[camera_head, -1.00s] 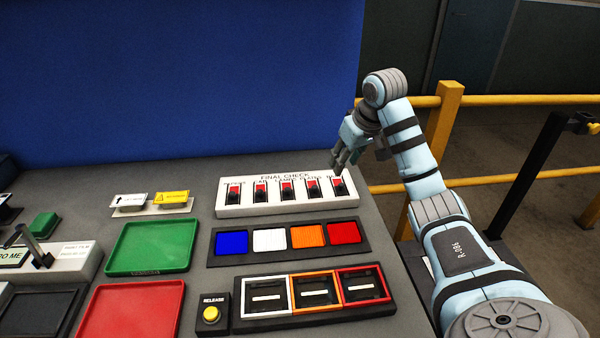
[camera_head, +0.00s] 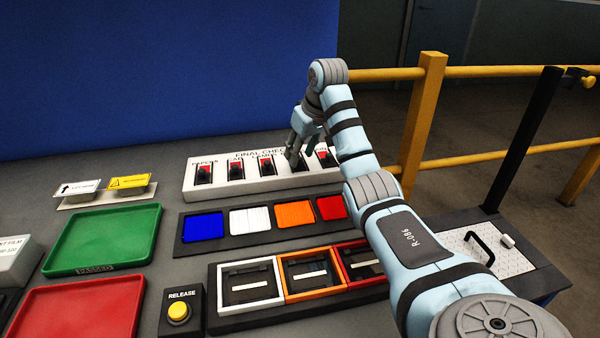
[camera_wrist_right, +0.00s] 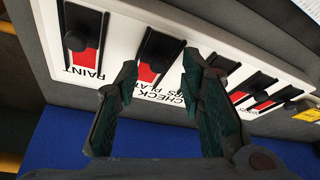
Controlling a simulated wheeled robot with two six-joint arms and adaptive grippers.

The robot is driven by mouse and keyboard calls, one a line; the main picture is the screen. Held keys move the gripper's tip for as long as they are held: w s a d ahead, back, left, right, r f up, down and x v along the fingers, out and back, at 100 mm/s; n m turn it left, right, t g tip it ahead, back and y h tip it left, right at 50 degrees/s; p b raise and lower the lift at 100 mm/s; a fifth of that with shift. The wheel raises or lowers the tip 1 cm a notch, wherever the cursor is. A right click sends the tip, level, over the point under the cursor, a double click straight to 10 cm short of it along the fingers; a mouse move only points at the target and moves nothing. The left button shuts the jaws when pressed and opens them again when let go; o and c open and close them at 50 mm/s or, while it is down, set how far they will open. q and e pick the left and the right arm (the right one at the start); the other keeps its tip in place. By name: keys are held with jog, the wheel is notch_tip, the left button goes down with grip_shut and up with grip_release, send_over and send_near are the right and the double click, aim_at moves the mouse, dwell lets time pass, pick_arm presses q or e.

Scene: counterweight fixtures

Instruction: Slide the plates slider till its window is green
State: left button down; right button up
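The white FINAL CHECK panel (camera_head: 190,188) carries a row of black sliders with red windows. In the head view my right gripper (camera_head: 295,158) is at the plates slider, second from the right, and largely hides it. In the right wrist view the plates slider (camera_wrist_right: 158,43) has a dark round knob and a red window (camera_wrist_right: 146,73). There my right gripper (camera_wrist_right: 160,64) is open, its two fingertips apart on either side of the plates slider. Whether they touch it I cannot tell. My left gripper is out of view.
The paint slider (camera_wrist_right: 78,38) and the lamps slider (camera_wrist_right: 207,68) flank the plates one, both with red windows. In front lie a row of coloured pads (camera_head: 250,220), framed bays (camera_head: 250,282) and a yellow RELEASE button (camera_head: 178,312). A blue wall (camera_head: 150,80) stands behind.

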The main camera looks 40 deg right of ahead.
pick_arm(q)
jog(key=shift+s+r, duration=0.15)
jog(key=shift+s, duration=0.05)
pick_arm(e)
jog(key=shift+w+d+f, duration=0.1)
jog(key=shift+w+f, duration=0.1)
jog(key=shift+f, duration=0.2)
jog(key=shift+c, duration=0.6)
grip_shut()
